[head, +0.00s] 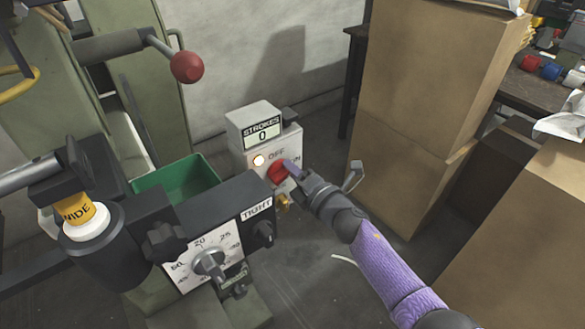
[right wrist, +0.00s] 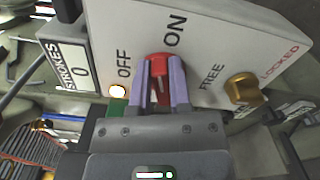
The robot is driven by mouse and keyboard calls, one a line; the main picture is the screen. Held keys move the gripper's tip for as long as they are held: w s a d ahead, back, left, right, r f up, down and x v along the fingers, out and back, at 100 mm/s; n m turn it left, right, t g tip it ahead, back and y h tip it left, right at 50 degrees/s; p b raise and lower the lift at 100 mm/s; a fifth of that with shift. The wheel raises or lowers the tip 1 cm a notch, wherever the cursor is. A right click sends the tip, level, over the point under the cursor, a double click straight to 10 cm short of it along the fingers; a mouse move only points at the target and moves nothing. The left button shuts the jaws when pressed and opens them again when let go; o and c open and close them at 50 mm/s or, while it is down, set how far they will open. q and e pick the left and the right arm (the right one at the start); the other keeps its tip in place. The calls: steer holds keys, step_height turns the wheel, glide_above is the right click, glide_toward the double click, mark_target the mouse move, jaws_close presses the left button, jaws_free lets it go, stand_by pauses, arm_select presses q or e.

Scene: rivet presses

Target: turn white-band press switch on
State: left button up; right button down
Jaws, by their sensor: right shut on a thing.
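The press's switch box (head: 262,140) is pale grey, with a STROKES counter reading 0. Its red switch knob (head: 278,173) sits by the OFF and ON labels. In the right wrist view the red knob (right wrist: 158,68) is between the purple fingers of my right gripper (right wrist: 161,82), which is shut on it. The gripper also shows at the box in the head view (head: 290,173). The knob's exact pointing is hard to tell behind the fingers. A small lamp (right wrist: 117,91) beside OFF glows. The press has a white band (head: 86,222) below a yellow WIDE collar. My left gripper is not in view.
A brass knob (right wrist: 243,90) stands by FREE and LOCKED on the same panel. A dial box (head: 205,250) marked TIGHT is in front. A green bin (head: 178,182) is left of the switch box. Cardboard boxes (head: 425,90) stand right. A red ball lever (head: 186,67) is upper left.

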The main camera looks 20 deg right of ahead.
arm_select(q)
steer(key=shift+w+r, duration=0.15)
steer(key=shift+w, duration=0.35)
arm_select(e)
steer(key=shift+f+m, duration=0.2)
steer(key=shift+m, duration=0.8)
steer(key=shift+f+m, duration=0.15)
steer(key=shift+m, duration=0.85)
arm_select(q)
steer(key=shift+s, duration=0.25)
arm_select(e)
steer(key=c, duration=0.6)
jaws_free()
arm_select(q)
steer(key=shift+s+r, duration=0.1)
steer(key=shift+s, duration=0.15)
arm_select(e)
steer(key=shift+o, duration=0.2)
arm_select(q)
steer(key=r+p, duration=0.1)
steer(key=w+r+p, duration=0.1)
steer(key=p, duration=0.1)
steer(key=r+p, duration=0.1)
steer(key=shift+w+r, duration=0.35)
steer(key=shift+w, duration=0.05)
arm_select(e)
steer(key=v, duration=1)
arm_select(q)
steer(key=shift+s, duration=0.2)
